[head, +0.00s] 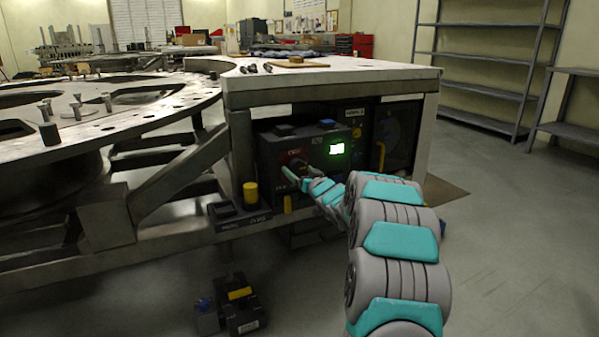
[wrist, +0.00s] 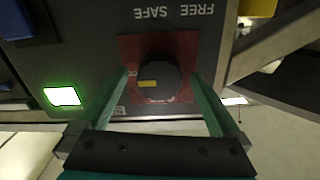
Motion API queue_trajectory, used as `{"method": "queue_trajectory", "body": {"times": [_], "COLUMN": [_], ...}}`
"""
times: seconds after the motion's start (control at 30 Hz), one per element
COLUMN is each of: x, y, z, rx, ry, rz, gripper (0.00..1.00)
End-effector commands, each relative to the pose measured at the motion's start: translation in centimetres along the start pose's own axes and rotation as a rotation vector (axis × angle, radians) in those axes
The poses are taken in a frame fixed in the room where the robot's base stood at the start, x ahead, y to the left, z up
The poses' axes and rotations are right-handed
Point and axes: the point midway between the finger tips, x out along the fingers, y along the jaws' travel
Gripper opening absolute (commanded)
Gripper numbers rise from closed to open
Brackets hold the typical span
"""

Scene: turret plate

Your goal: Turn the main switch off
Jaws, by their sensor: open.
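The main switch (wrist: 158,80) is a dark round knob with a yellow mark, set on a red plate (wrist: 186,50) on the face of a dark control box (head: 270,148). The yellow mark lies at the left part of the knob in the wrist view, near partly readable lettering. My gripper (wrist: 164,78) is open, with one green finger on each side of the knob. I cannot tell whether the fingers touch it. In the head view my gripper (head: 292,172) is at the red plate, and it hides most of the knob.
A yellow knob (head: 251,194) stands on a ledge at lower left. The table (head: 330,80) overhangs the box, and a slanted metal beam (head: 180,180) is at left. Open floor lies at right.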

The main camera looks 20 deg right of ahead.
Motion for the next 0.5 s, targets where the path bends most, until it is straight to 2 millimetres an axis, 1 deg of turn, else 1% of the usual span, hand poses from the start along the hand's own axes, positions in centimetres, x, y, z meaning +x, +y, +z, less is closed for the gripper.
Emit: {"method": "queue_trajectory", "body": {"times": [0.1,0.27,0.37,0.5], "x": [0.35,0.33,0.33,0.32], "y": [-0.03,-0.01,0.00,0.01], "z": [0.07,0.06,0.05,0.05], "rx": [0.000,0.000,0.000,0.000], "ry": [-0.001,-0.001,-0.001,0.000], "rz": [0.000,0.000,0.000,0.000], "gripper": [1.00,1.00,0.91,0.75]}}
